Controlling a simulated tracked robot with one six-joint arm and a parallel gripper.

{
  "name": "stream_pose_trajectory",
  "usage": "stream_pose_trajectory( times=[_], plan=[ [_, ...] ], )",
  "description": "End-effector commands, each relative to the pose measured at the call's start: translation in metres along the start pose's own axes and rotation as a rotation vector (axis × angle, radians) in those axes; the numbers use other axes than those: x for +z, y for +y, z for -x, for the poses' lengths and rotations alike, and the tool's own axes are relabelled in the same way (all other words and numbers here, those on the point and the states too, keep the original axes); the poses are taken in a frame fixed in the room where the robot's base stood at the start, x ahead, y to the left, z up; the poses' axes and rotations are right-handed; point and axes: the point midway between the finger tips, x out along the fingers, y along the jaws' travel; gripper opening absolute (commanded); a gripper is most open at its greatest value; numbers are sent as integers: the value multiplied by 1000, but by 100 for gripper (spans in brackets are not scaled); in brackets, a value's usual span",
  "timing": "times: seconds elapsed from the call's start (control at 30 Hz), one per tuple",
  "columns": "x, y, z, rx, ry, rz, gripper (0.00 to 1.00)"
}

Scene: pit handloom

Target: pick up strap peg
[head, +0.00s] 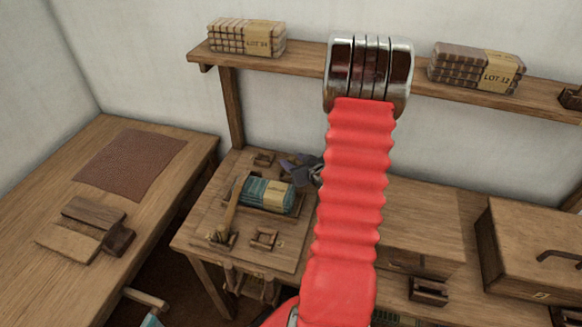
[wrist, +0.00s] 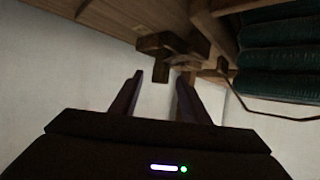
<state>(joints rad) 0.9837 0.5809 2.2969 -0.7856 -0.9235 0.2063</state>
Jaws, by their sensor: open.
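My gripper (wrist: 158,88) is open and empty in the wrist view, its two dark fingers apart. A dark wooden cross-shaped piece (wrist: 172,46) lies just beyond the fingertips and may be the strap peg; I cannot tell for sure. It is apart from the fingers. In the head view, part of my gripper (head: 303,170) shows dark beside my red arm, over the back of a wooden board (head: 205,228). A teal bundle (head: 268,194) with a paper label lies on that board; teal rolls also show in the wrist view (wrist: 280,55).
A light wooden bar (head: 231,207) slants beside the teal bundle. Small wooden brackets (head: 264,240) stand on the board. In the wrist view a thin cord (wrist: 268,112) loops below the rolls. A shelf (head: 305,55) holds labelled bundles. Wooden blocks (head: 93,212) lie on the left table.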

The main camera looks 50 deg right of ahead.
Motion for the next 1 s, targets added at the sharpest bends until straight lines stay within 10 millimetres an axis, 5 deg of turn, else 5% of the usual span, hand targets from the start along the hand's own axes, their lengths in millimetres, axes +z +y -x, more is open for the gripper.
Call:
stream_pose_trajectory(
  times=[0.2,0.73,1.0],
  plan=[
    [0,0,-20,0,0,0,42],
    [0,1,-20,1,0,-1,42],
    [0,1,-20,2,0,0,24]
  ],
)
